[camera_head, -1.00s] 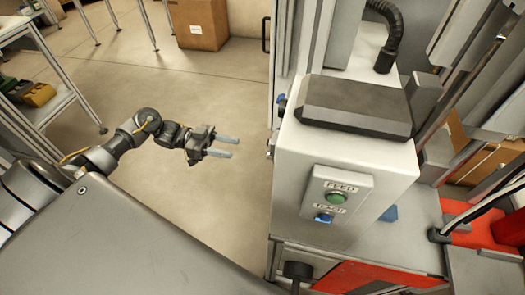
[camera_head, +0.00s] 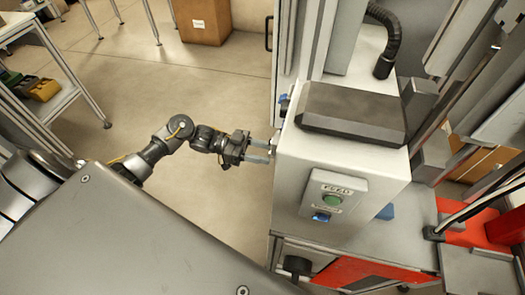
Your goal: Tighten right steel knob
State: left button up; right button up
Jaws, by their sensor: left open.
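My left gripper (camera_head: 267,151) is open, with two grey fingers pointing right. Its fingertips are at the left side of the white machine housing (camera_head: 335,165). Small metal parts sit on that side, right by the fingertips, but they are too small and partly hidden to tell whether one is the right steel knob. I cannot tell whether the fingers touch anything. A blue part (camera_head: 284,103) shows a little behind the fingertips on the same side. My right gripper is not in view.
The housing has a front panel with a green button (camera_head: 333,200) and a blue button (camera_head: 321,217). A dark block (camera_head: 352,110) lies on top. A black round knob (camera_head: 297,265) is low at the front. Open floor (camera_head: 200,80) lies to the left; a cardboard box (camera_head: 203,20) stands behind.

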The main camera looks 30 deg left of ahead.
pick_arm(q)
grip_shut()
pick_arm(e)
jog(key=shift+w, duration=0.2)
pick_arm(q)
jog(key=shift+m, duration=0.3)
pick_arm(e)
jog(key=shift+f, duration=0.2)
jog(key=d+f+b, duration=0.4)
jog(key=b, duration=0.1)
pick_arm(q)
jog(key=m+b, duration=0.5)
jog(key=m, duration=0.6)
jog(key=shift+w+m+b, duration=0.1)
jog(key=shift+m+b, duration=0.3)
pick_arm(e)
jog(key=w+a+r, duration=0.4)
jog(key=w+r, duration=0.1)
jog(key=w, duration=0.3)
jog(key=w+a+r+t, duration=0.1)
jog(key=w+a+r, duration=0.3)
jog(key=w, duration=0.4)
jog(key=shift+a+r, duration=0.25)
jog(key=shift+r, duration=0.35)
